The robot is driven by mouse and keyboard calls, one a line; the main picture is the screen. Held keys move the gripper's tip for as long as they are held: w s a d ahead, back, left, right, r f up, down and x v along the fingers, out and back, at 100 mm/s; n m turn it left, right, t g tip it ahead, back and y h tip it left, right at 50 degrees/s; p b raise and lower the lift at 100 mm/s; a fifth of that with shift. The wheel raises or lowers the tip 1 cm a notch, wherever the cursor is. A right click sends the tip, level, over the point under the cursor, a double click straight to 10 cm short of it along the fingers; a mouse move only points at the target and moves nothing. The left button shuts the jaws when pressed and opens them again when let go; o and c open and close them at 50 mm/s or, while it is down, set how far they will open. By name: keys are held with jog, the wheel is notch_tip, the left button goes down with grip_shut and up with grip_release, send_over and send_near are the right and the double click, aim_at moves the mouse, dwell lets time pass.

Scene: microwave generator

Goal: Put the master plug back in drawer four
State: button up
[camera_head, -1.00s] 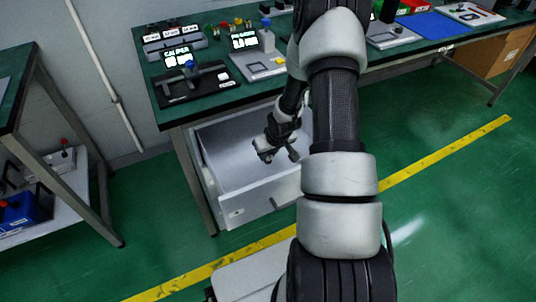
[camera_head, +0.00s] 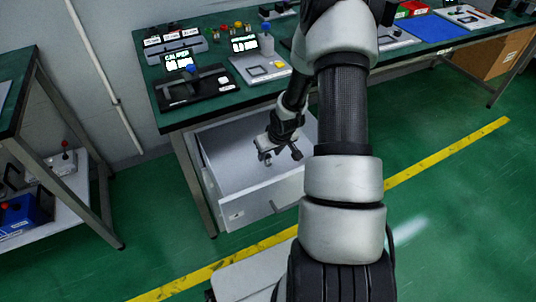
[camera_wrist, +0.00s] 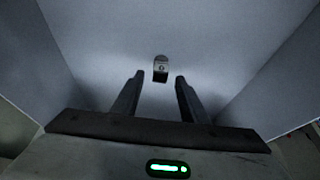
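A small grey metal piece with a dark lower end, likely the master plug (camera_wrist: 160,67), is inside the drawer in the wrist view. It appears to rest on the drawer floor. The pulled-out grey drawer (camera_head: 262,202) hangs under the green bench at the left; I cannot read its number. My gripper (camera_head: 277,156) is down inside the drawer. In the wrist view its two fingers (camera_wrist: 159,76) are apart, with the small piece between or just beyond the tips and a gap on each side. Nothing is held.
The drawer walls (camera_wrist: 50,60) stand close on both sides of my gripper. A black caliper stand (camera_head: 195,90) and a grey gauge (camera_head: 262,66) sit on the bench above. A shelf rack (camera_head: 60,195) stands at the left.

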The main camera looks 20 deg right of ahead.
jog(key=p+v, duration=0.1)
jog(key=v, duration=0.7)
jog(key=shift+r+p, duration=0.25)
jog(key=shift+p, duration=0.15)
dwell(0.6)
